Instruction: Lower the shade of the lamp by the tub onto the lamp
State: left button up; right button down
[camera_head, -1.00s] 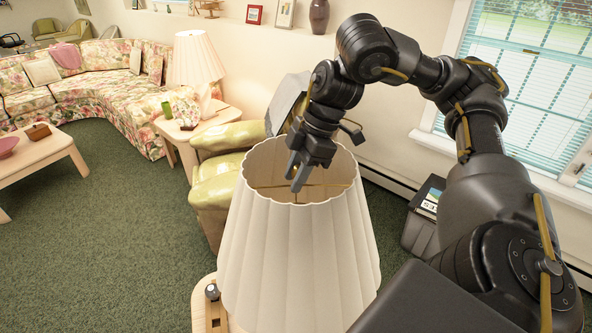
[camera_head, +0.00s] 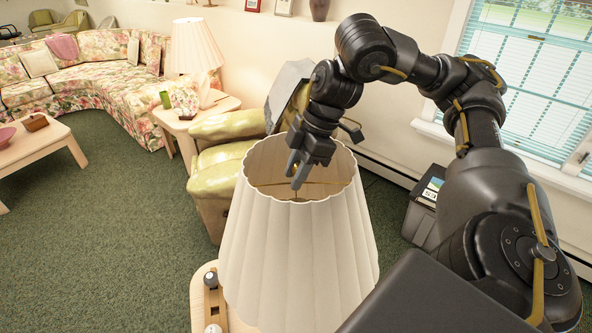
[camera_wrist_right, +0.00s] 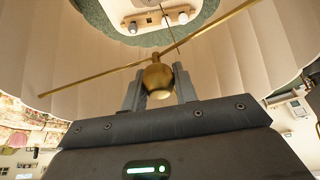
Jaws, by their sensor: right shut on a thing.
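The cream pleated lampshade (camera_head: 296,260) hangs upright in the middle of the head view, above a light wooden table (camera_head: 207,322). My right gripper (camera_head: 297,178) reaches down into its top opening. In the right wrist view, that gripper (camera_wrist_right: 160,88) is shut on the brass finial (camera_wrist_right: 158,78) at the centre of the shade's brass cross bars. The lamp itself is hidden behind the shade in the head view. The dark tub (camera_head: 422,219) stands on the floor by the window wall. My left gripper is not in view.
A yellow-green armchair (camera_head: 215,177) is close behind the shade. A side table with another lit lamp (camera_head: 198,50) is further back. Open carpet (camera_head: 110,240) is at left.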

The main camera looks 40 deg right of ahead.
jog(key=c, duration=1)
grip_release()
jog(key=shift+r, duration=0.1)
jog(key=p+v, duration=0.4)
jog(key=v, duration=0.6)
jog(key=shift+s+d+r, duration=0.1)
jog(key=shift+r, duration=0.2)
